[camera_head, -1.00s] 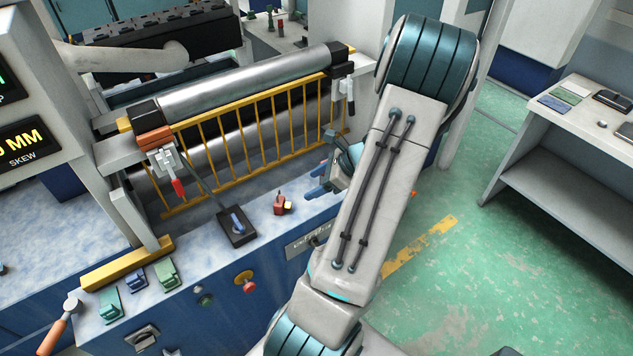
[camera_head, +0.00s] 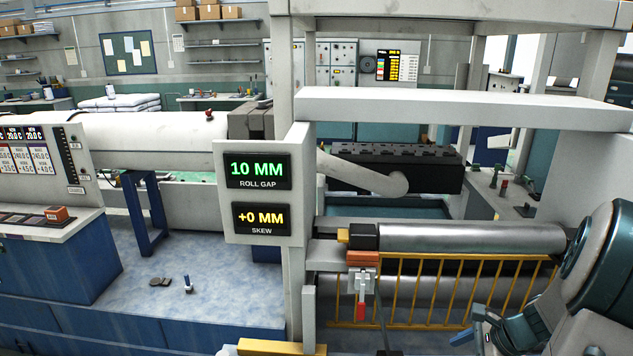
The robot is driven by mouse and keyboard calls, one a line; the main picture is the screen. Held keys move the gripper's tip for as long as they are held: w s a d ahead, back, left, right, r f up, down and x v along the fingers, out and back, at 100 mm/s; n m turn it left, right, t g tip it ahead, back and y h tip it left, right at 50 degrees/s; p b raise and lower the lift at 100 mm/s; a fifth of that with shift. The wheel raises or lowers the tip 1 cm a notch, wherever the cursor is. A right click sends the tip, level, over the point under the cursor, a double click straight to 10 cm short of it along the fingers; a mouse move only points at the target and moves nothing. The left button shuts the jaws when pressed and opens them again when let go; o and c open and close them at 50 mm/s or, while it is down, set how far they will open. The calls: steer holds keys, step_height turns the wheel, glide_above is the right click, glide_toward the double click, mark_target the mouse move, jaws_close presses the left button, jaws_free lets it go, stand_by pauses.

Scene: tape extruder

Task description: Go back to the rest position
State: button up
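My gripper (camera_head: 470,325) shows at the lower right of the head view, in front of the yellow guard rail. Its two blue-tipped fingers look apart, with nothing seen between them. My arm, grey and teal, fills the lower right corner, and part of it is cut off by the picture edge.
The yellow guard (camera_head: 430,290) stands before the steel rollers (camera_head: 470,238). A red-tipped lever (camera_head: 361,308) hangs at its left end. The display panel (camera_head: 258,190) reads 10 MM roll gap and +0 MM skew. A control cabinet (camera_head: 45,260) stands at the left.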

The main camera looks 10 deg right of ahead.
steer(key=s+a+r+n+h, duration=0.1)
steer(key=s+a+r+n, duration=0.1)
steer(key=a+r+n, duration=0.2)
steer(key=s+a+r+n+h, duration=0.2)
steer(key=a+r+n, duration=0.3)
steer(key=a+n, duration=0.6)
steer(key=s+a+r+n+g+h, duration=0.1)
steer(key=s+a+r+n, duration=0.3)
steer(key=a+n, duration=0.3)
steer(key=shift+a+r+n+h, duration=0.3)
steer(key=shift+a+h, duration=0.1)
steer(key=shift+a, duration=0.1)
